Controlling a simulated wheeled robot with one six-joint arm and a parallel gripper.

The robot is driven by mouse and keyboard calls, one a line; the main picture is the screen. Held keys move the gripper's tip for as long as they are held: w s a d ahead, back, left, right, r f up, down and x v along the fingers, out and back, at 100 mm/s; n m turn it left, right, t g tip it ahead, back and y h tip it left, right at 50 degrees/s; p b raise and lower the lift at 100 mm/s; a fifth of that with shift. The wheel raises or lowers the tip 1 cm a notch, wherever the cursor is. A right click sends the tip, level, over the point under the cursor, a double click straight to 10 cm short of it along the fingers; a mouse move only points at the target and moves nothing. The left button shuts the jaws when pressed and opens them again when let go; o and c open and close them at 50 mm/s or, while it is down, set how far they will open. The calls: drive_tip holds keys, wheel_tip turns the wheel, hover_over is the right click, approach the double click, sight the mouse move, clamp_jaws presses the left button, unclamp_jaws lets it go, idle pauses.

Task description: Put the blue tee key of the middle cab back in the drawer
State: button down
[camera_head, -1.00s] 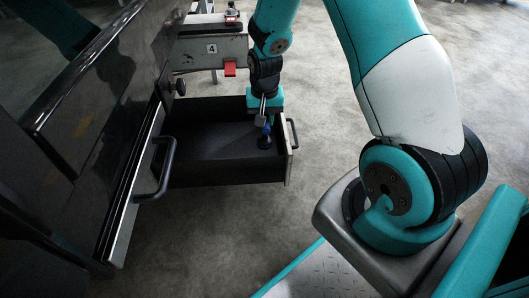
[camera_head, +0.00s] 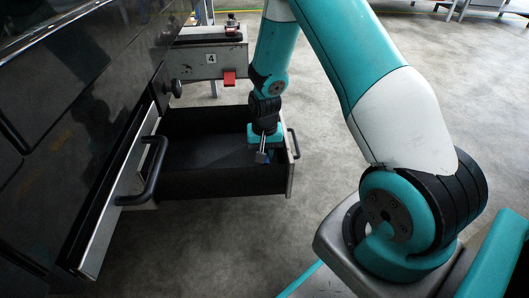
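The drawer (camera_head: 222,183) is pulled out of the dark cab at the left and stands open, with a black inside and a handle on its front at the right. My gripper (camera_head: 262,156) points down into the drawer's right part, close to the front panel. A small dark blue patch, which looks like part of the blue tee key (camera_head: 273,155), shows beside the fingertips. Most of the key is hidden by the gripper and the near drawer wall. I cannot tell whether the fingers still grip it or whether it touches the drawer floor.
Behind the drawer stands a grey unit marked 4 (camera_head: 209,66) with a red tab (camera_head: 229,78). A second panel with a black handle (camera_head: 151,172) is at the near left. The drawer's left part looks empty. Open floor lies to the right.

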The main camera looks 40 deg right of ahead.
drive_tip(key=c, duration=1)
unclamp_jaws()
drive_tip(key=shift+f, duration=0.1)
drive_tip(key=s+a+r+n+y+p, duration=0.1)
drive_tip(key=a+r+p, duration=0.25)
drive_tip(key=r, duration=0.55)
drive_tip(key=a+r+n+p, duration=0.1)
drive_tip(key=a+r+p, duration=0.25)
drive_tip(key=r, duration=0.65)
drive_tip(key=s+a+r+n+y, duration=0.1)
drive_tip(key=s+a+r+n, duration=0.3)
drive_tip(key=s+a+r, duration=0.1)
drive_tip(key=s+a+r+n+y, duration=0.1)
drive_tip(key=s+a+r+n, duration=0.3)
drive_tip(key=s, duration=0.5)
drive_tip(key=s+a+r+n+y, duration=0.1)
drive_tip(key=s+a+r+n, duration=0.3)
drive_tip(key=s+a+r, duration=0.2)
drive_tip(key=shift+s+a+r+p, duration=0.2)
drive_tip(key=shift+s+r, duration=0.15)
drive_tip(key=shift+r, duration=0.3)
drive_tip(key=shift+s+a+r+p, duration=0.15)
drive_tip(key=shift+s+r, duration=0.15)
drive_tip(key=shift+r, duration=0.35)
drive_tip(key=shift+d, duration=0.1)
